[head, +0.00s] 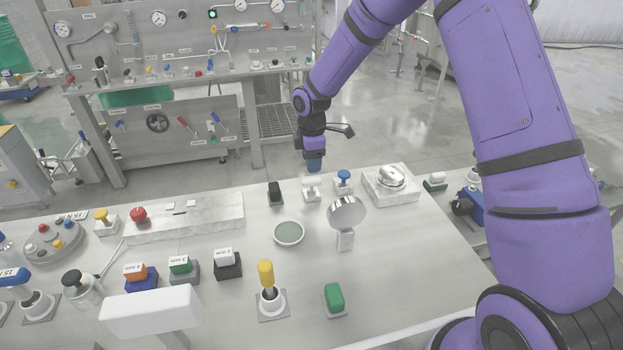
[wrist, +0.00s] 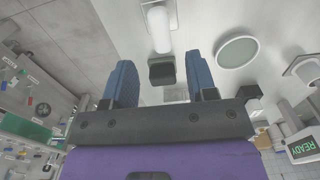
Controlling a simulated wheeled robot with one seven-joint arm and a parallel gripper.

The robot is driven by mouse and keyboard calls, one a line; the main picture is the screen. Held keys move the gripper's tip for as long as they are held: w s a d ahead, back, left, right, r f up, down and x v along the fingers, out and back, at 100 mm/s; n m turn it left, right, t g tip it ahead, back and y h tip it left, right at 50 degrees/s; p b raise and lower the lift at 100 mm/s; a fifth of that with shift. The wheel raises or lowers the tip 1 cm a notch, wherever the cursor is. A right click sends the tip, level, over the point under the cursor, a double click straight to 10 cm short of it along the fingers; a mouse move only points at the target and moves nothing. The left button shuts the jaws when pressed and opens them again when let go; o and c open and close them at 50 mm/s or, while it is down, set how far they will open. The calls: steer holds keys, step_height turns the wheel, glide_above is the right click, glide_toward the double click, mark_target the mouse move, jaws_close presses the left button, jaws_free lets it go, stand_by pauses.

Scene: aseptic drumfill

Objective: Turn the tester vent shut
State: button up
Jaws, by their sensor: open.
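My gripper (head: 315,165) hangs over the back edge of the bench, pointing down. In the wrist view its two blue fingers (wrist: 160,85) are apart, with nothing held between them. Just below it in the head view is a small white-handled fitting (head: 311,187). A blue-knobbed fitting (head: 344,177) stands to its right. The wrist view shows a white bar handle (wrist: 158,28) and a dark block (wrist: 161,71) ahead of and between the fingers; contact is not visible. No readable label shows which fitting is the tester vent.
A round green-grey dish (head: 289,233) and a disc on a stand (head: 347,212) are in front of the gripper. A black block (head: 274,193) stands left, a white block with a metal dome (head: 391,179) right. A READY display (wrist: 303,150) shows in the wrist view.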

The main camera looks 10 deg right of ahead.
mark_target(312, 179)
step_height(312, 179, down, 7)
steer(key=shift+r, duration=0.1)
steer(key=shift+c, duration=0.2)
steer(key=c, duration=0.9)
